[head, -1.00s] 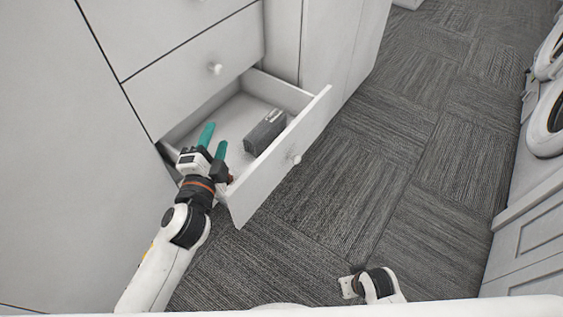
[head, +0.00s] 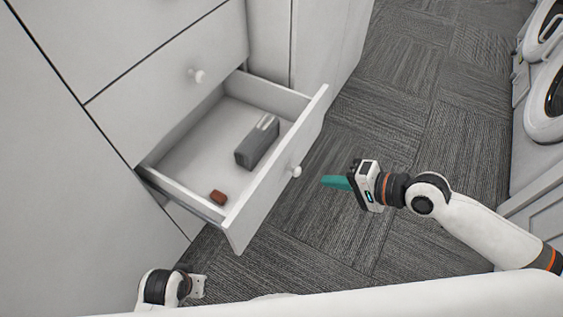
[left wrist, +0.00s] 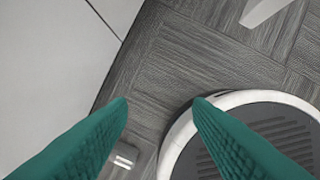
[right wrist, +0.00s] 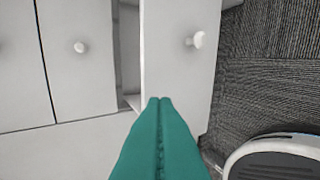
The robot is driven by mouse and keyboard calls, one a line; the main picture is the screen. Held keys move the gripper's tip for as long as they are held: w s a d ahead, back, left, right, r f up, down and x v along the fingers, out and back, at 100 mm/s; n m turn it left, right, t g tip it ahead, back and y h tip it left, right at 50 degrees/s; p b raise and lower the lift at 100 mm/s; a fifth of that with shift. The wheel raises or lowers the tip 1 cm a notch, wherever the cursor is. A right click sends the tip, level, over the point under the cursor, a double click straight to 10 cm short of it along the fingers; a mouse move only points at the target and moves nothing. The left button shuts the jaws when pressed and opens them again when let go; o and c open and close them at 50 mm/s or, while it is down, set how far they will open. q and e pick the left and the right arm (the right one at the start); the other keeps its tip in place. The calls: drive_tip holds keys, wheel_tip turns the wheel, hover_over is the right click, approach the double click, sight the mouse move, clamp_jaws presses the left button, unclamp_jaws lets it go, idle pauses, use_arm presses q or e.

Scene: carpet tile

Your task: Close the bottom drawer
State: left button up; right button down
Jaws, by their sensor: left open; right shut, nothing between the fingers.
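The bottom drawer (head: 262,190) stands pulled out of the white cabinet, with a round white knob (head: 296,171) on its front. A grey box (head: 256,146) and a small reddish-brown item (head: 218,197) lie inside it. My right gripper (head: 324,181) is shut and empty, a little to the right of the drawer front, pointing at it. The right wrist view shows its teal fingers (right wrist: 158,100) together, below the drawer knob (right wrist: 196,39). My left gripper's open teal fingers (left wrist: 160,104) show in the left wrist view, empty over the floor; the head view shows only part of that arm.
A closed drawer with a knob (head: 197,75) is above the open one. Grey carpet tile (head: 400,120) lies clear to the right of the drawer. White appliances with round doors (head: 546,95) stand at the far right.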

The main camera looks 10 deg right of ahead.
drive_tip(key=b, duration=0.2)
approach(272, 167)
wheel_tip(272, 167, down, 4)
drive_tip(key=a, duration=0.1)
drive_tip(key=shift+w+a+r+b, duration=0.2)
drive_tip(key=shift+w+a+b, duration=0.15)
drive_tip(key=shift+w+a, duration=0.85)
use_arm(q)
drive_tip(key=w+v, duration=0.1)
drive_tip(key=v, duration=0.9)
drive_tip(key=shift+r+t, duration=0.3)
drive_tip(key=shift+t, duration=0.1)
use_arm(e)
drive_tip(key=shift+w+a, duration=0.4)
drive_tip(key=shift+a, duration=0.15)
use_arm(q)
drive_tip(key=shift+a, duration=0.1)
